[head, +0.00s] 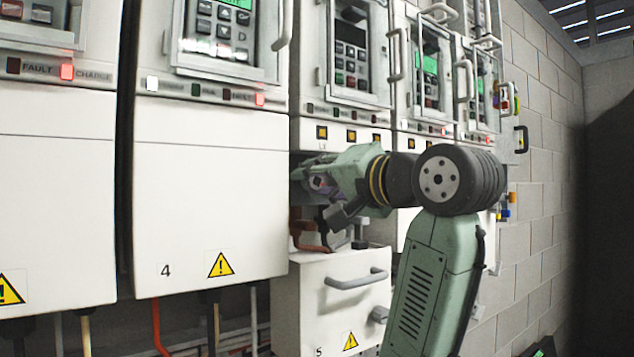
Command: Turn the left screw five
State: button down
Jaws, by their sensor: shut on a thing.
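Drive five is the unit with its lower cover (328,290), marked 5, hanging low and its front open below a row of small yellow-framed squares (351,135). My gripper (312,187) reaches into the left part of this opening, under the leftmost square. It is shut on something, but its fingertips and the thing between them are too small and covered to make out. I cannot pick out the left screw, as my gripper and wrist cover that part. A brown, copper-like bent piece (306,236) shows just below the gripper.
Drive four's closed cover (210,195) stands close on the left of the opening. The lowered cover's handle (357,279) sticks out below my wrist. More drives with door handles (466,80) stand to the right, before a block wall (540,150).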

jog(key=c, duration=1.3)
grip_release()
